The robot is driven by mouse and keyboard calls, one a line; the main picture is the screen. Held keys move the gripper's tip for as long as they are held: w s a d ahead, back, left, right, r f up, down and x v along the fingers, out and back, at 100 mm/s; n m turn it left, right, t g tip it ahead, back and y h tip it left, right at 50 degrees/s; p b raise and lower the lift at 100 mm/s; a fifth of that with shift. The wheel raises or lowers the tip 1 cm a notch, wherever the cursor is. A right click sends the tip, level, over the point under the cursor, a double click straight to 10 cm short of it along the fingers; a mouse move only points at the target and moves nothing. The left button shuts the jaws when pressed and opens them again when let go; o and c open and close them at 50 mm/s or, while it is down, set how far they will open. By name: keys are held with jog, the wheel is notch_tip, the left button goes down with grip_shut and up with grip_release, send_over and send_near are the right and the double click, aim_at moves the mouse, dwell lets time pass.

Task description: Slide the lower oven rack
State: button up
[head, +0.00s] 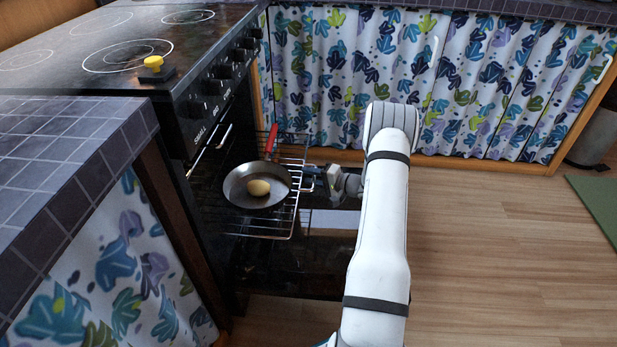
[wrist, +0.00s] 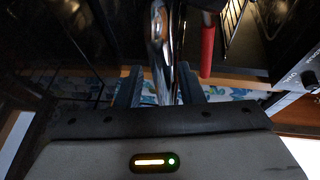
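A yellowish, potato-like item (head: 258,187) lies in the pan. My gripper (head: 312,172) is at the rack's outer edge, beside the pan. In the wrist view its two fingers (wrist: 160,88) stand apart, one on each side of the rack's shiny bars (wrist: 160,35). Whether a finger touches the bars I cannot tell. The red handle (wrist: 207,48) shows beside them, with what looks like another rack (wrist: 234,18) farther inside the oven.
The dark open oven door (head: 300,262) lies below the rack. The stovetop (head: 100,50) holds a small yellow-topped object (head: 154,65). A tiled counter (head: 60,160) stands at left, and a leaf-patterned curtain (head: 480,80) hangs behind.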

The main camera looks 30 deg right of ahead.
jog(key=p+v, duration=0.2)
jog(key=v, duration=0.5)
jog(key=shift+s+d, duration=0.2)
